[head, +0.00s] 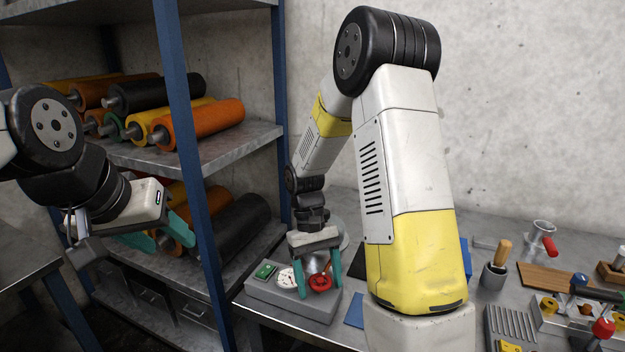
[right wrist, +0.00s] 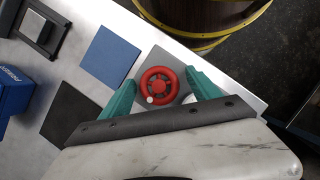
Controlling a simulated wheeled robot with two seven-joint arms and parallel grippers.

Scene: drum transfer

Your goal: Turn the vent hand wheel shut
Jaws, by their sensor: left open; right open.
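The red vent hand wheel (head: 320,282) sits on a grey box (head: 262,288) at the bench's left end. In the right wrist view the wheel (right wrist: 158,87) shows its spokes, hub and a small white knob at its lower left. My right gripper (head: 317,277) is over the wheel, its teal fingers open on either side of it. In the right wrist view the gripper (right wrist: 161,80) shows gaps between wheel rim and fingers; contact is not evident. My left gripper (head: 163,238) is open and empty at the left, in front of the shelf.
A white gauge (head: 286,278) and a green switch (head: 265,271) share the box. A blue shelf post (head: 190,150) rises between my arms. Tools crowd the bench's right side.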

